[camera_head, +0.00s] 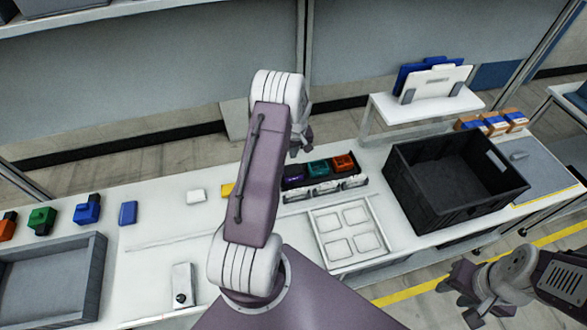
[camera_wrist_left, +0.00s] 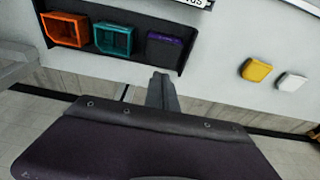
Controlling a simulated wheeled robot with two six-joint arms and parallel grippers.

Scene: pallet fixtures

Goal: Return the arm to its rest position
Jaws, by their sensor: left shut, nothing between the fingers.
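My left arm (camera_head: 262,180) rises from the bottom centre of the head view and reaches out over the worktable. Its gripper (camera_head: 303,138) is mostly hidden behind the arm link, near the back of the table. In the left wrist view the gripper (camera_wrist_left: 162,88) shows as a closed pair of fingers with nothing held. It is apart from the black rack (camera_wrist_left: 110,45) with the orange, teal and purple pieces. My right gripper (camera_head: 460,290) is at the lower right, off the table's front edge; its finger opening is not clear.
The white worktable (camera_head: 150,260) carries a white tray (camera_head: 318,222) with square recesses, a large black crate (camera_head: 425,205) at right and a grey bin (camera_head: 95,285) at left. Small coloured blocks stand at the back left. A stand (camera_head: 430,105) is behind.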

